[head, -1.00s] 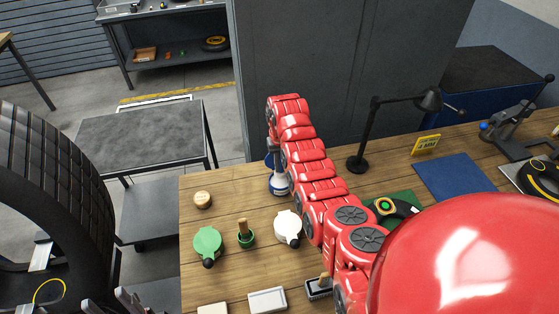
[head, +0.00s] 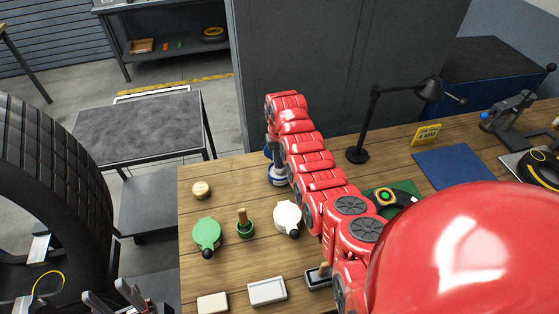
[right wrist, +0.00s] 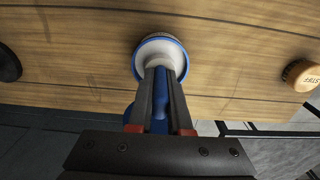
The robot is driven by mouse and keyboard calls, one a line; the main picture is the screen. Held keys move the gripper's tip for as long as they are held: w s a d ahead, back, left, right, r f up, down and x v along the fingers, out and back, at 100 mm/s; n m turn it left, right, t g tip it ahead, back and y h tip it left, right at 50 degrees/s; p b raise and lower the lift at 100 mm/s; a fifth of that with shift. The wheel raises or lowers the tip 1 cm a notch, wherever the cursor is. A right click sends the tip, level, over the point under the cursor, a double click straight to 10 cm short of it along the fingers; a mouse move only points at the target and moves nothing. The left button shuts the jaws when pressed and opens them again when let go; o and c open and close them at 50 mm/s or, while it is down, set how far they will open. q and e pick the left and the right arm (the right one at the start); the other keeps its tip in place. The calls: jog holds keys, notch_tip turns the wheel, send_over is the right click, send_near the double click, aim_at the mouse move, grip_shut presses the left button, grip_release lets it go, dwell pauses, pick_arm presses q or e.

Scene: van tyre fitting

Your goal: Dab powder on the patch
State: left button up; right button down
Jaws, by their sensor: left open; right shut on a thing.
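My left gripper (head: 115,300) is open at the bottom left edge, only partly in view, near the tyre (head: 50,150). A pale piece (head: 40,247) and a yellow loop show at the tyre's inside. I cannot make out the patch or any powder for certain.
A lamp (head: 360,154) stands behind my arm.

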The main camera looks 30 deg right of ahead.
jog(key=shift+f+b, duration=0.35)
jog(key=shift+f, duration=0.15)
dwell(0.4)
dwell(1.4)
jog(key=shift+r, duration=1.35)
jog(key=shift+r+p, duration=0.4)
jog(key=shift+r, duration=1.75)
